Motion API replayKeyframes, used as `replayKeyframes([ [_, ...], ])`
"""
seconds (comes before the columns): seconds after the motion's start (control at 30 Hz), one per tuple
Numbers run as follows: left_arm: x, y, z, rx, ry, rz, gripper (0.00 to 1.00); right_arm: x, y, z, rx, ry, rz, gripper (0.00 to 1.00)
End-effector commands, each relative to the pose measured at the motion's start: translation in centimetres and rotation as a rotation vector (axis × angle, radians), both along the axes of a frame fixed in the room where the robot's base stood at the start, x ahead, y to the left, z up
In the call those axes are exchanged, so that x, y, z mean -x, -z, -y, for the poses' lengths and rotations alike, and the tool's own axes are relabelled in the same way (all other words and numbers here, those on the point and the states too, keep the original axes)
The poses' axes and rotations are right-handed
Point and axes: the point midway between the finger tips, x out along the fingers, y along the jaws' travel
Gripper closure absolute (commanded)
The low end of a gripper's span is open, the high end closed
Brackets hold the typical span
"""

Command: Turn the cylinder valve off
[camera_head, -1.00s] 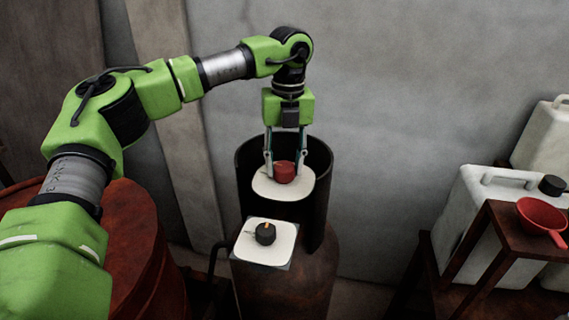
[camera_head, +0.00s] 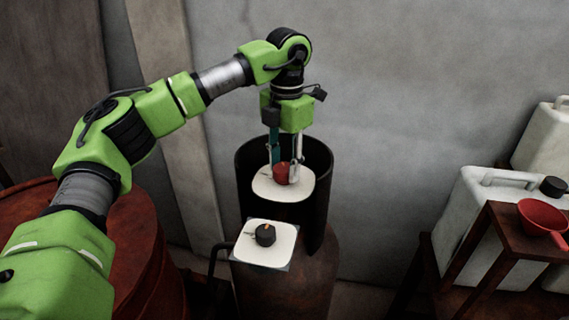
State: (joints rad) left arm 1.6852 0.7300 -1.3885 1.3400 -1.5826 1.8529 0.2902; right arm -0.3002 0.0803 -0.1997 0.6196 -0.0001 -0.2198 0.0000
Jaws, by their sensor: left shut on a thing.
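The cylinder valve is a red knob (camera_head: 281,174) on a white rounded plate (camera_head: 284,192), inside a dark open collar (camera_head: 318,200) on top of a rusty cylinder (camera_head: 305,282). My left gripper (camera_head: 284,173) points straight down from above, its fingers shut on the red knob, one at each side. The fingers partly cover the knob. A second knob, black with an orange mark (camera_head: 265,234), sits on a white square plate (camera_head: 282,245) in front of the collar. My right gripper is not in view.
A rusty red drum (camera_head: 140,245) stands at the left beneath my left arm. At the right, a brown wooden stand (camera_head: 490,240) carries a red scoop (camera_head: 542,217), with white jerrycans (camera_head: 490,200) behind it. A grey wall (camera_head: 420,90) closes the back.

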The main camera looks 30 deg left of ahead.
Motion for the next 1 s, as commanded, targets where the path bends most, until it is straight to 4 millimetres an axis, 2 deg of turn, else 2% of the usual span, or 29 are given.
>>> replayKeyframes([
  [0.2, 0.0, -0.05, -0.02, 0.0, 0.181, 0.001, 0.86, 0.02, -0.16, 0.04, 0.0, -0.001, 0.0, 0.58],
  [0.5, 0.02, -0.07, -0.04, 0.0, 0.351, 0.001, 0.86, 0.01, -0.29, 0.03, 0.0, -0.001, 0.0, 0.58],
  [1.0, 0.01, -0.06, -0.06, 0.0, 0.424, 0.001, 0.86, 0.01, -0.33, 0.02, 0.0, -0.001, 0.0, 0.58],
])
